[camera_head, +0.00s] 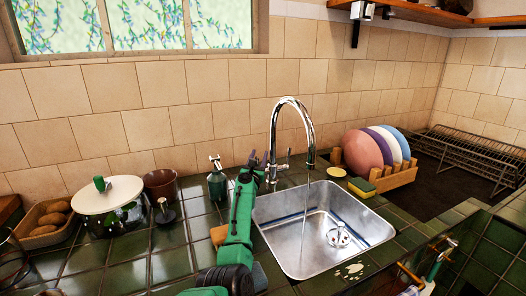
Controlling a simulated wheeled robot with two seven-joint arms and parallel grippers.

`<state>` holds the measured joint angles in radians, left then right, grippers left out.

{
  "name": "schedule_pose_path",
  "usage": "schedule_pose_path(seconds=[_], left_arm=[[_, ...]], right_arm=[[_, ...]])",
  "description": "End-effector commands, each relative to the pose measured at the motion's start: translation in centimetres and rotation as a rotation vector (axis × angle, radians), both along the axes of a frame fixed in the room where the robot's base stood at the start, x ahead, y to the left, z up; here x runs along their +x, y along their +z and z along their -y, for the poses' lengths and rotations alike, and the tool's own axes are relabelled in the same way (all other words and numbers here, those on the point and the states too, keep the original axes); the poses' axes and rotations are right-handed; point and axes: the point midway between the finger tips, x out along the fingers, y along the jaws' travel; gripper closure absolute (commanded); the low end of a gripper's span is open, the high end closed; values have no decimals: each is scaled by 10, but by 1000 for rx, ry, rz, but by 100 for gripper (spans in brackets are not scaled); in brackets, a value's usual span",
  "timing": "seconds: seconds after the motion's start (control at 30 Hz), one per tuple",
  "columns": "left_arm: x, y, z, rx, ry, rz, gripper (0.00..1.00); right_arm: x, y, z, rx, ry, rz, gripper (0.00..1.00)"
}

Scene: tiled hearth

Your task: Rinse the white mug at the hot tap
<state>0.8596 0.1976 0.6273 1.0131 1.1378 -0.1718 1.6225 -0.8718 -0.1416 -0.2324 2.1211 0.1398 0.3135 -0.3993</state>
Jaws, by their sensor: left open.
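I see no white mug in this view. The chrome tap (275,130) arches over the steel sink (290,240), and a thin stream of water (307,205) falls from its spout into the basin. A round metal drain (338,236) shows on the basin floor. My green left arm reaches up from the bottom, along the sink's left edge. My left gripper (258,160) is open with nothing seen between its fingers; it appears close to the tap's base and lever, but I cannot tell whether it touches.
A dark green bottle (216,184) stands left of my gripper. Further left are a brown pot (161,187), a white-lidded pot (106,194) and a bread tray (43,237). Plates (363,154) in a wooden rack, a sponge (361,187) and a wire rack (470,158) are right.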

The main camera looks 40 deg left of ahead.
Motion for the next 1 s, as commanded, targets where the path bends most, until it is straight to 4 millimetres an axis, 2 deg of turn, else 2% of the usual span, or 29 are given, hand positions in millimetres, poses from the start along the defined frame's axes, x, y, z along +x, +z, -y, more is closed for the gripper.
schedule_pose_path(seconds=[0.17, 0.5, 0.8, 1.0], left_arm=[[0, 26, 1, -2, -1, 3, 54], [1, 92, 1, -3, -1, 4, 54], [1, 151, 1, -2, -2, 3, 54], [1, 187, 1, -2, -1, 3, 54]], right_arm=[[0, 22, 0, 1, -1, 3, 100], [0, 66, 0, 1, -1, 3, 100], [0, 92, 0, 1, -1, 3, 100], [0, 99, 0, 1, -1, 3, 100]])
